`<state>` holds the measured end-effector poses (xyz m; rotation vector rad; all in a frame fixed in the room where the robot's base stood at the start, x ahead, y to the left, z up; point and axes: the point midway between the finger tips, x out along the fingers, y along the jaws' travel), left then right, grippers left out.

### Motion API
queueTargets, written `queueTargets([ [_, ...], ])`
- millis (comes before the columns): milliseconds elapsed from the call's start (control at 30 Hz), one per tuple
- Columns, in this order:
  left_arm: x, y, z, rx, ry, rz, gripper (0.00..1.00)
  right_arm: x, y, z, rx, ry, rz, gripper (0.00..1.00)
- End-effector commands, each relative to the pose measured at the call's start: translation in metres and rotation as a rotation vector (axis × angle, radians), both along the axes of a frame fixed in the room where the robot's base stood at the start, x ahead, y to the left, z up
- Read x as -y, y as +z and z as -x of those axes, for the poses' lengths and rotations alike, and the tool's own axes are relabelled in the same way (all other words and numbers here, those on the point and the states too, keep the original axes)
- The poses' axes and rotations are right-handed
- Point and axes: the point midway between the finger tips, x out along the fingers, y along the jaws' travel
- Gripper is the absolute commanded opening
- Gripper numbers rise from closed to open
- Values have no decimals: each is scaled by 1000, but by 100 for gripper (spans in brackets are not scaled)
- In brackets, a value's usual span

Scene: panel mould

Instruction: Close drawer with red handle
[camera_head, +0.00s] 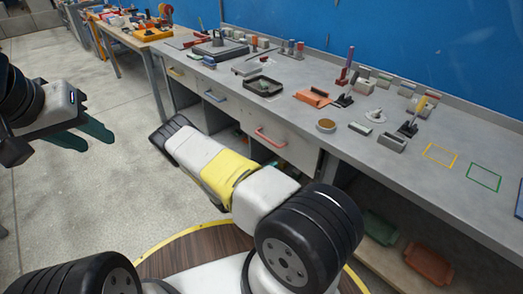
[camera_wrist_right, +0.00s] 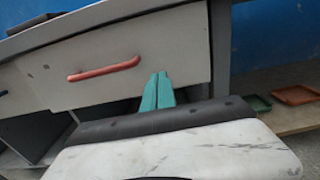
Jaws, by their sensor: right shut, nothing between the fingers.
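The drawer with the red handle has a pale grey front (camera_head: 290,146) under the workbench edge. Its red handle (camera_head: 270,138) is also clear in the right wrist view (camera_wrist_right: 104,69). The front looks close to the bench edge; I cannot tell whether a small gap is left. My right gripper (camera_wrist_right: 158,78) is shut and empty, its teal fingers together in front of the lower part of the drawer front (camera_wrist_right: 130,50), right of and below the handle. In the head view my own right arm hides it. My left gripper (camera_head: 99,141) is open and empty over the floor at left.
The workbench top (camera_head: 330,125) carries trays, blocks and small fixtures. Drawers with a blue handle (camera_head: 215,97) and a yellow handle (camera_head: 177,72) are further left. Green (camera_head: 380,227) and red-brown (camera_head: 428,262) trays lie on the shelf below. The floor at left is clear.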

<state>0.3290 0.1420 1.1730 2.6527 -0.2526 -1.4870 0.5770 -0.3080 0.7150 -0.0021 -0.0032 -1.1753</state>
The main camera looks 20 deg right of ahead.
Motion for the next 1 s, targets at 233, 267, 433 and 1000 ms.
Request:
queueTargets([
  [233, 0, 0, 0, 0, 0, 0, 36, 52, 0, -20, 1, -5, -1, 0],
  [267, 0, 0, 0, 0, 0, 0, 36, 58, 0, -23, 1, -6, -1, 0],
  [433, 0, 0, 0, 0, 0, 0, 36, 85, 0, -34, 0, -4, -2, 0],
  [1000, 0, 0, 0, 0, 0, 0, 36, 104, 0, -43, -2, -3, -4, 0],
])
